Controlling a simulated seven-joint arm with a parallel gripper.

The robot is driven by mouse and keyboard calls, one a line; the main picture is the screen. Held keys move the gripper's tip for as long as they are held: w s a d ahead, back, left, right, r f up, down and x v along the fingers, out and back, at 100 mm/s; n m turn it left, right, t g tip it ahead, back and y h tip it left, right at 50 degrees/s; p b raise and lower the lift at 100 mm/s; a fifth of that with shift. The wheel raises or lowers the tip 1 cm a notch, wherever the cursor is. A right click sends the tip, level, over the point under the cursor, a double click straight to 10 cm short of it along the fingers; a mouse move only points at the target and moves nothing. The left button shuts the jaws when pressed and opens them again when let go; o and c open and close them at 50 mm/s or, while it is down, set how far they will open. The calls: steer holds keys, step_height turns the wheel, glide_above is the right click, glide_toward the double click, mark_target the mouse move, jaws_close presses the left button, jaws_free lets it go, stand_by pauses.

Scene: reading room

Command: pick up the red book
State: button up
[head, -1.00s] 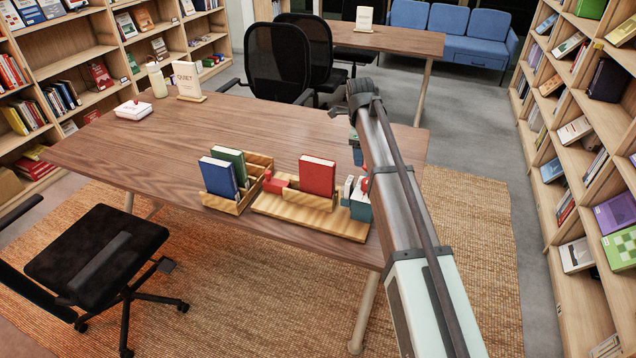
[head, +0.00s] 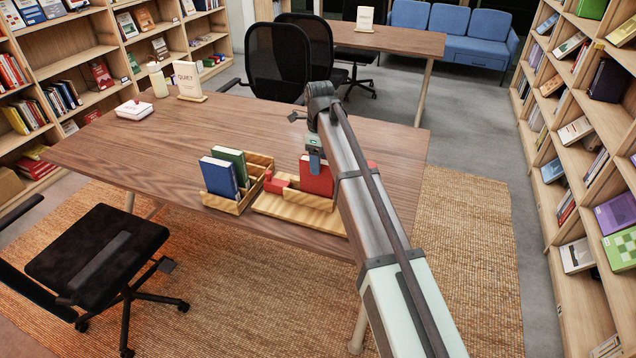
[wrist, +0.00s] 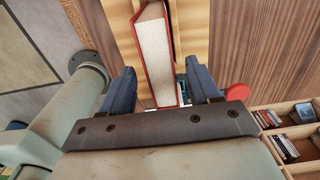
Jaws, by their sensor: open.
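The red book (head: 315,178) stands upright in the light wooden holder (head: 285,207) on the table, partly hidden by my arm in the head view. In the wrist view, the red book (wrist: 152,50) shows its pale page edges and red covers. My gripper (wrist: 162,84) is open, with its two dark blue fingers on either side of the book's line. There is a gap between each finger and the book. In the head view, a fingertip overlaps the book's top; I cannot tell how far down the fingers reach.
A second wooden holder (head: 235,206) to the left holds a blue book (head: 219,177) and a green book (head: 232,160). A red block (head: 276,184) lies just left of the red book. The holder's right end is hidden by my arm. The table's left part is mostly clear.

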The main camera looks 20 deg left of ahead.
mark_target(318, 182)
steer(key=shift+a+f, duration=0.15)
steer(key=shift+f, duration=1.35)
steer(key=shift+a+f, duration=0.1)
steer(key=shift+f, duration=1.35)
steer(key=shift+w, duration=0.1)
jaws_close()
